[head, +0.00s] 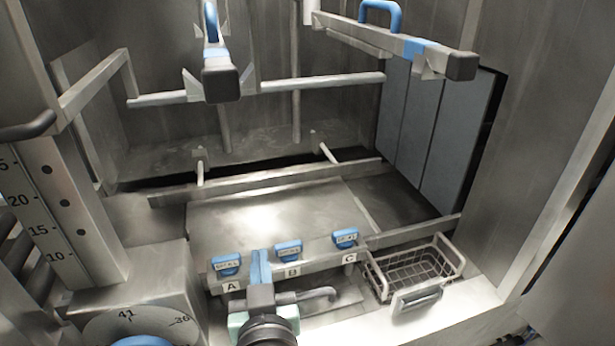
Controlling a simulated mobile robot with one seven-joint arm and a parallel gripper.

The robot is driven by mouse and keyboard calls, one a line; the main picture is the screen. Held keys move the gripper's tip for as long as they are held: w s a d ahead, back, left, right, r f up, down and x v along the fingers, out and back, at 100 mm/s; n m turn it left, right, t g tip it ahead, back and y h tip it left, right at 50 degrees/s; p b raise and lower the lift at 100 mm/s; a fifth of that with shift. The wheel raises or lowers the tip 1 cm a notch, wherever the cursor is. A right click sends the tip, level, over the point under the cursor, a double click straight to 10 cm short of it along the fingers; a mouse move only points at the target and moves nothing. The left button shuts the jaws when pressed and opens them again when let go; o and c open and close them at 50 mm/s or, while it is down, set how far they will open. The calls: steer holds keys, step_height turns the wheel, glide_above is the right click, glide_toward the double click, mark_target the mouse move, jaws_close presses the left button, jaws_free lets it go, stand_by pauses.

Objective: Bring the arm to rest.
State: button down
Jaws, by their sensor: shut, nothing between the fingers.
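My gripper (260,264) shows at the bottom middle of the head view, with its two narrow blue fingers together and nothing visible between them. My dark, round wrist is below it at the picture's bottom edge. The fingers overlap the front of a steel panel (270,215) in the picture, between the blue knob over label A (226,264) and the blue knob over label B (289,251). Whether they touch the panel, I cannot tell. The rest of my arm is out of view.
A third blue knob (345,238) sits over label C. An empty-looking wire basket (415,270) stands right of the panel. Two blue-handled bars (221,84) (420,50) jut out above. A dial (143,328) and a numbered scale (45,215) are at left.

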steer(key=d+r+m+t+h, duration=0.1)
steer(key=d+r, duration=0.2)
steer(key=r, duration=0.3)
steer(key=w+d+r+m+h, duration=0.1)
steer(key=d+r, duration=0.1)
steer(key=r, duration=0.4)
steer(key=d+r+t+h, duration=0.1)
steer(key=d+r, duration=0.2)
steer(key=r, duration=0.3)
steer(key=s+r+t, duration=0.4)
steer(key=s+r, duration=0.2)
steer(key=r, duration=0.5)
steer(key=s+r+t, duration=0.5)
steer(key=s+r, duration=0.1)
steer(key=r, duration=0.5)
steer(key=shift+s+a+r+t, duration=0.2)
steer(key=shift+r+t, duration=0.1)
steer(key=shift+r, duration=0.1)
